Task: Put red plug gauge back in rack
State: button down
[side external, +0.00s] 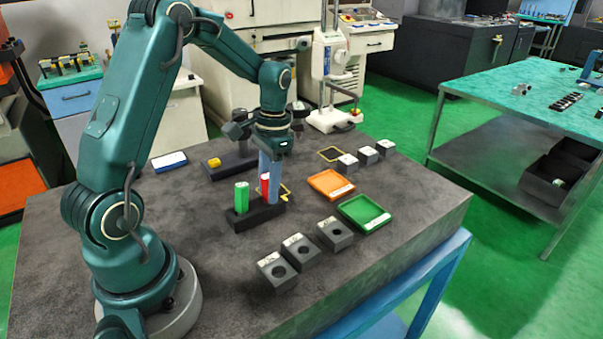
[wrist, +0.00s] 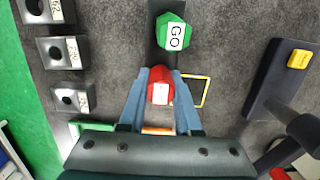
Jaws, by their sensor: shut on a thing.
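The red plug gauge (side external: 265,187) stands upright between the blue fingers of my gripper (side external: 270,190), at the right part of the black rack (side external: 258,217). In the wrist view, the red gauge (wrist: 160,92) is between the two fingertips (wrist: 160,76), and my gripper is shut on it. The gauge's lower end meets the rack's top in the side view; I cannot tell whether it is in a hole. The green plug gauge (side external: 241,198) stands upright in the rack's left part. In the wrist view the green gauge's end (wrist: 173,36) reads GO.
Several bored grey blocks (side external: 277,271) stand in front and at the back right. An orange tray (side external: 331,185) and a green tray (side external: 364,212) lie right of the rack. A dark stand with a yellow block (side external: 214,162) is behind. The table's front left is bare.

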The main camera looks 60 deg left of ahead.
jog(key=c, duration=0.5)
grip_release()
jog(key=shift+w+r, duration=0.2)
jog(key=shift+r, duration=1.1)
jog(key=shift+w+r, duration=0.15)
jog(key=shift+r, duration=1.15)
